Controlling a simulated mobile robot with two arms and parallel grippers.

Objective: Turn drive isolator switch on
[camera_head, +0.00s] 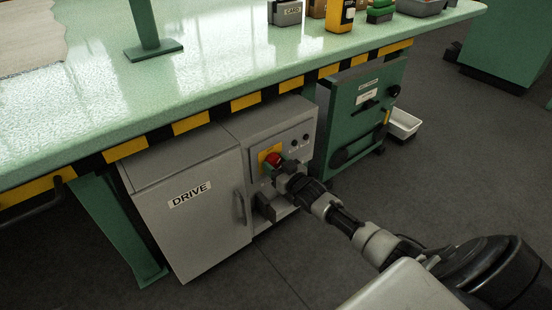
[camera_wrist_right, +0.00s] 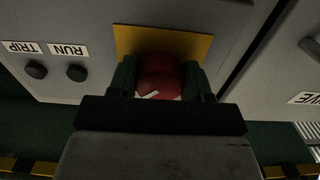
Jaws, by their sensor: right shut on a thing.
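The drive isolator switch (camera_head: 273,158) is a red rotary knob on a yellow plate (camera_head: 264,153), on the right-hand front of the grey DRIVE cabinet (camera_head: 195,215). My right gripper (camera_head: 283,168) is at the knob, with its arm coming in from the lower right. In the right wrist view the red knob (camera_wrist_right: 158,76) sits between the two green fingers of the right gripper (camera_wrist_right: 158,80), which are shut on it. A small white mark shows on the knob. The yellow plate (camera_wrist_right: 190,42) shows behind it. My left gripper is not in view.
RUN (camera_wrist_right: 77,73) and TRIP (camera_wrist_right: 36,69) indicators sit beside the switch. A green box (camera_head: 350,120) stands right of the cabinet, with a white tray (camera_head: 403,124) beyond it. The table edge (camera_head: 190,123) with yellow and black stripes overhangs the cabinet. Floor in front is clear.

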